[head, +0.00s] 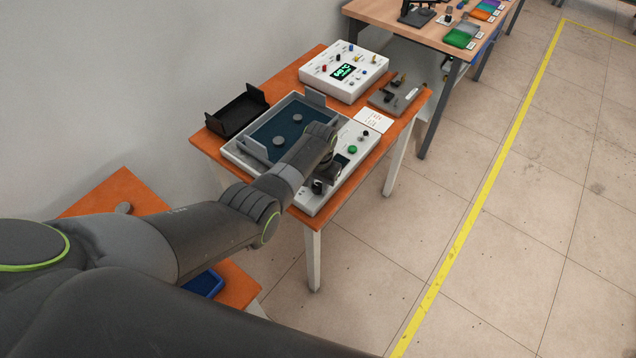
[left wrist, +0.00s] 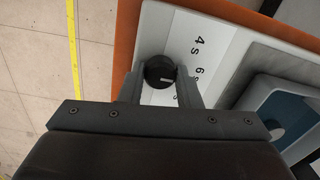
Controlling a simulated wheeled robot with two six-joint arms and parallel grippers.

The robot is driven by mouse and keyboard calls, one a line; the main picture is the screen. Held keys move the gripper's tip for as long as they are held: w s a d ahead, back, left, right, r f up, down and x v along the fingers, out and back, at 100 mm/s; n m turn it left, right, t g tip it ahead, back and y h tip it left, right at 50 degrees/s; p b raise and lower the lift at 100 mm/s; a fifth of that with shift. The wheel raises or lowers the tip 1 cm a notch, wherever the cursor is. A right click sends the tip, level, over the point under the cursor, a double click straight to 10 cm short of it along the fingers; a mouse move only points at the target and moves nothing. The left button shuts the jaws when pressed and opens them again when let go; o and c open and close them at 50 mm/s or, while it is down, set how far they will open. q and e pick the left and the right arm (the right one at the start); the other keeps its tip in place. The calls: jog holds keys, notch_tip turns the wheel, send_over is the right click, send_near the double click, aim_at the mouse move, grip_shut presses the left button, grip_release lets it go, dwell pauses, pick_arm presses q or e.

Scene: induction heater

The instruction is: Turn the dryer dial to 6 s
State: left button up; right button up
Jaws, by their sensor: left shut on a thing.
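The dryer (head: 229,152) is a pale box with a dark blue recessed bed, on the orange table. Its black round dial (left wrist: 158,70) shows in the left wrist view beside a white label (left wrist: 215,50) reading "4 s" and "6 s". Another marking is partly hidden by a finger. A short pale mark on the dial lies toward its right side, roughly facing the "6 s" side; exact alignment is hard to tell. My left gripper (left wrist: 161,84) is shut on the dial, one finger on each side. In the head view my left gripper (head: 322,182) is over the dryer's front panel.
A green button (head: 352,149) and a black knob (head: 365,133) are farther along the panel. A white device with a lit display (head: 344,72) stands behind. A black tray (head: 238,113) is at the left. Open floor (head: 480,250) lies to the right.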

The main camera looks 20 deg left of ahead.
aim_at(320, 187)
pick_arm(q)
jog(key=o, duration=1)
jog(key=shift+c, duration=0.2)
jog(key=shift+r, duration=0.1)
notch_tip(320, 187, up, 17)
jog(key=shift+d+r, duration=0.15)
jog(key=shift+d, duration=0.1)
